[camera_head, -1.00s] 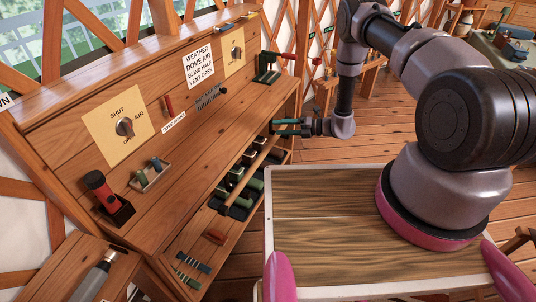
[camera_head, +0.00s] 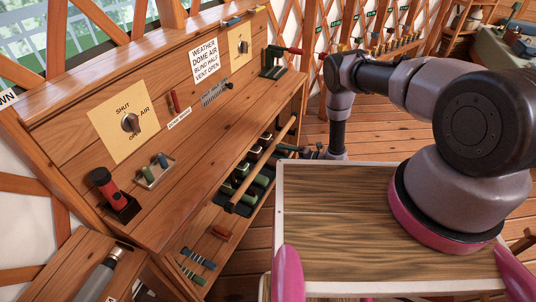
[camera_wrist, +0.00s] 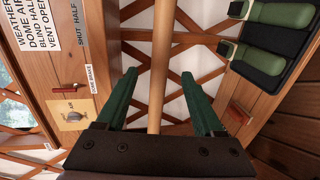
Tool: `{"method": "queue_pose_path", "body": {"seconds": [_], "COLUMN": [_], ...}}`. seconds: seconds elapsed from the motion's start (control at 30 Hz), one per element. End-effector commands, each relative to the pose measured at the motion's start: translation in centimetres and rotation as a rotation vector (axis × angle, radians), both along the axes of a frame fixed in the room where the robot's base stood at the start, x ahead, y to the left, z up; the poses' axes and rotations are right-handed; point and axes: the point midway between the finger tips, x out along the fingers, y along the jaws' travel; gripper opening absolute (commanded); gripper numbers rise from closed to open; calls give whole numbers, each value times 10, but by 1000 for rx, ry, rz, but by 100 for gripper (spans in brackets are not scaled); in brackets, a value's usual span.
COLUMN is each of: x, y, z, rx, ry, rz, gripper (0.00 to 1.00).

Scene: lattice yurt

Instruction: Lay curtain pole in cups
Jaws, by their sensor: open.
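The curtain pole (camera_head: 264,161) is a slim, light wooden rod. In the head view it runs slantwise along the front of the low shelf under the console. In the wrist view the pole (camera_wrist: 159,62) runs between the two green fingers of my gripper (camera_wrist: 162,88). The fingers are open, with a gap on each side of the pole. In the head view my gripper (camera_head: 290,152) is small and partly hidden behind the wooden board, beside the pole's far half. I cannot make out which parts are the cups.
A dark tray (camera_wrist: 292,62) with green-bodied items lies right of the pole in the wrist view. The sloped console (camera_head: 150,110) with dials and a sign rises at left. A wooden board (camera_head: 370,220) fills the near right. Open floor lies beyond it.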

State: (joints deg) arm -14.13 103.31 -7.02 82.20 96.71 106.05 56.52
Motion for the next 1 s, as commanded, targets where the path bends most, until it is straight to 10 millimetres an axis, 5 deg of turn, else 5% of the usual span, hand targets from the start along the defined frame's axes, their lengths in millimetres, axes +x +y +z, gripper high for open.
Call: {"method": "queue_pose_path", "body": {"seconds": [0.23,0.53,0.73,1.0], "x": [14,17,17,17], "y": [32,36,36,36], "z": [-7,-8,-8,-8], "rx": [0,1,1,1], "ry": [-2,-1,-1,-2], "rz": [5,1,1,1], "gripper": [69,69,0,0]}}
